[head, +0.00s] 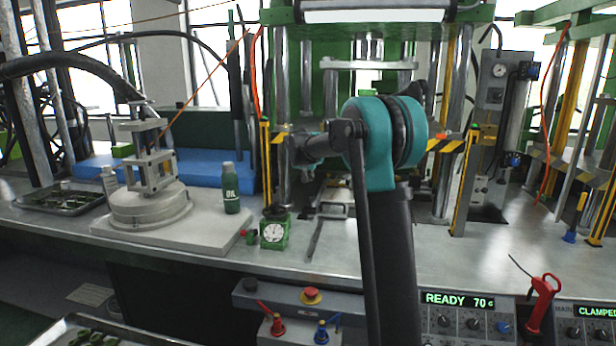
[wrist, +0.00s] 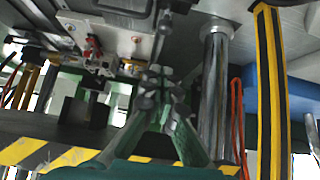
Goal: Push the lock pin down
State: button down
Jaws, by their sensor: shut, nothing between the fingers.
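My gripper (wrist: 158,75) shows in the wrist view with its green fingers closed together and nothing between them. Just beyond the fingertips is a slim metal rod with a rounded grey part (wrist: 165,22); I cannot tell for sure whether this is the lock pin, or whether the fingertips touch it. In the head view my arm reaches into the green press (head: 277,60). There the gripper's fingertips are not clear, and the arm hides much of the press interior. No lock pin can be made out in the head view.
Press columns (wrist: 213,90) and a yellow-black striped post (wrist: 268,80) stand close beside the gripper. On the bench are a green OIL bottle (head: 231,190), a dial gauge (head: 273,233) and a round grey fixture (head: 150,205). A control panel (head: 465,322) reads READY 70.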

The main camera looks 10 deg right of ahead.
aim_at(311, 198)
jog(key=w+d+f, duration=0.1)
jog(key=w+f, duration=0.2)
jog(key=f, duration=0.4)
jog(key=shift+w+f, duration=0.3)
jog(key=shift+f, duration=0.1)
jog(key=shift+f, duration=1.4)
jog(key=shift+d, duration=0.1)
